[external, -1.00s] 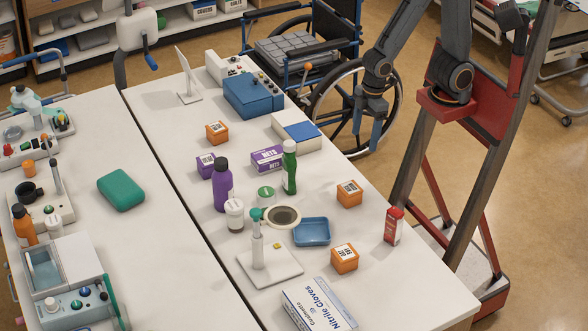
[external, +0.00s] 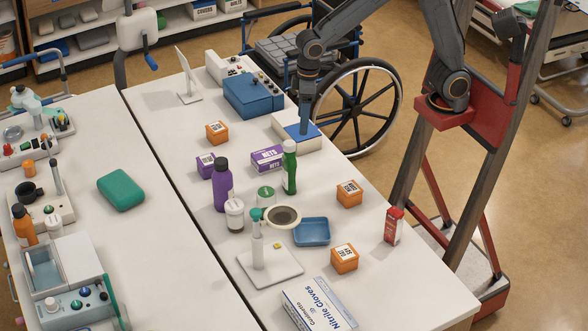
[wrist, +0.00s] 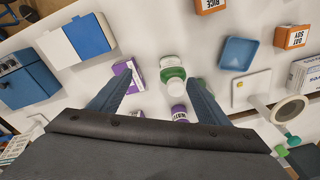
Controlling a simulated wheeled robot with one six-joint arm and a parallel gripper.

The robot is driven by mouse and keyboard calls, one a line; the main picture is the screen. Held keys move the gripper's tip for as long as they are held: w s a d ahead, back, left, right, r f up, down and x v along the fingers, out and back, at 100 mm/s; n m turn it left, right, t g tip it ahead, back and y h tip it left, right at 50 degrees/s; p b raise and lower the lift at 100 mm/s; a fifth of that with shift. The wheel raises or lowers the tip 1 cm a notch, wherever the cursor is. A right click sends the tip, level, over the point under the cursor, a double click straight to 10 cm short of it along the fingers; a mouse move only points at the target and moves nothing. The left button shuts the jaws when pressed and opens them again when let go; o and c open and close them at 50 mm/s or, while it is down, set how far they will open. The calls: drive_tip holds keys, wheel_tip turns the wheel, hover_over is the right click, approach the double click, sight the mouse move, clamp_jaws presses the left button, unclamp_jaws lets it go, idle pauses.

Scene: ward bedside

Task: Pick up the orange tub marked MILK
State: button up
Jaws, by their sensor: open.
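Three orange tubs stand on the table: one at the back left (external: 217,132), one on the right (external: 349,194) and one at the front (external: 344,259). Their labels are too small to read in the external view. In the wrist view one orange tub (wrist: 209,5) seems to read RICE, and another (wrist: 291,37) has two short words, perhaps OAT SOY. I cannot tell which tub is marked MILK. My gripper (external: 304,128) points down over the white and blue box, right of the back left tub. In the wrist view its fingers (wrist: 155,92) are apart and empty.
A purple carton (external: 268,158), a green bottle (external: 289,168) and a purple bottle (external: 222,186) stand in the middle. A blue box (external: 252,97) and the white and blue box (external: 284,126) are behind. A blue tray (external: 311,232) and a red carton (external: 393,226) are nearer the front.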

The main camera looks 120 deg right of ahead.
drive_tip(key=w+d+m+b, duration=0.2)
drive_tip(key=w+d+m, duration=0.1)
drive_tip(key=w+d, duration=0.5)
drive_tip(key=m+g+b, duration=0.1)
drive_tip(key=m+b, duration=0.3)
drive_tip(key=m, duration=0.5)
hover_over(218, 128)
wheel_tip(218, 128, down, 3)
drive_tip(key=f, duration=1)
drive_tip(key=shift+w+a+f, duration=0.1)
drive_tip(key=shift+w+f, duration=0.15)
drive_tip(key=shift+f, duration=0.15)
drive_tip(key=f+p, duration=0.1)
drive_tip(key=f, duration=0.1)
drive_tip(key=f+p, duration=0.1)
drive_tip(key=f, duration=0.4)
drive_tip(key=shift+s+f+p, duration=0.2)
drive_tip(key=shift+s+p, duration=0.05)
drive_tip(key=shift+p, duration=0.15)
